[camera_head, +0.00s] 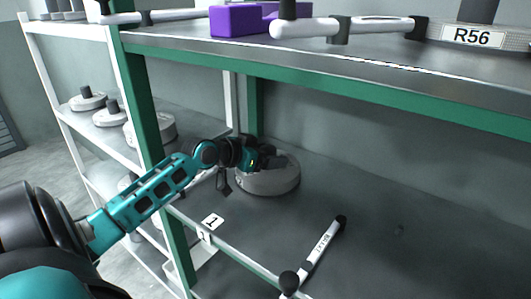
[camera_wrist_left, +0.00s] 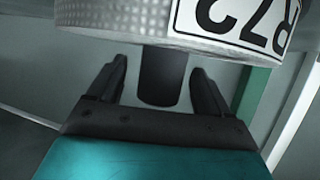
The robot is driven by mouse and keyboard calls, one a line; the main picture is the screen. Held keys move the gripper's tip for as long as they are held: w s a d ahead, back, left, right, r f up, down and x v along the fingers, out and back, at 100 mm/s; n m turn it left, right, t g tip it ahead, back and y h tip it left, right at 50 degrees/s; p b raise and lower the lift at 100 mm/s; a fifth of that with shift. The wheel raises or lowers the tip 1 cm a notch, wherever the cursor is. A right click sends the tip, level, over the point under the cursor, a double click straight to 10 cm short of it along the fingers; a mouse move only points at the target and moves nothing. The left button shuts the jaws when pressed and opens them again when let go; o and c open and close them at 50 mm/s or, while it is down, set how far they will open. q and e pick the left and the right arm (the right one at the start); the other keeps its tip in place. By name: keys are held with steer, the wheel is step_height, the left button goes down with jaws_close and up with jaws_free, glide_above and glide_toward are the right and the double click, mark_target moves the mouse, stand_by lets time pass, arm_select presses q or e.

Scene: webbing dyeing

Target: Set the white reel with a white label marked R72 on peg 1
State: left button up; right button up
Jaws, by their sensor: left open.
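A white reel (camera_head: 268,182) sits on the dark shelf of the green-framed rack, behind the small tag marked 1 (camera_head: 212,221) on the shelf's front edge. In the left wrist view the white reel (camera_wrist_left: 130,22) shows a white label marked R72 (camera_wrist_left: 238,22), upside down in that picture. A dark post (camera_wrist_left: 163,77) stands out from its middle. My left gripper (camera_head: 275,160) is over the reel. In the wrist view its open fingers (camera_wrist_left: 163,85) stand either side of the post, with gaps on both sides. I cannot tell whether the post is a peg or the reel's own handle.
A white rod with dark ends (camera_head: 320,255) lies on the same shelf, right of the tag. The upper shelf (camera_head: 350,68) hangs above, carrying a purple block (camera_head: 236,21) and an item labelled R56 (camera_head: 472,36). A white rack with more reels (camera_head: 108,116) stands left.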

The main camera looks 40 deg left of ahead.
arm_select(q)
steer(key=shift+s, duration=0.1)
steer(key=v, duration=1.2)
steer(key=shift+s+r+p, duration=0.25)
steer(key=shift+s+p, duration=0.05)
steer(key=shift+s, duration=0.05)
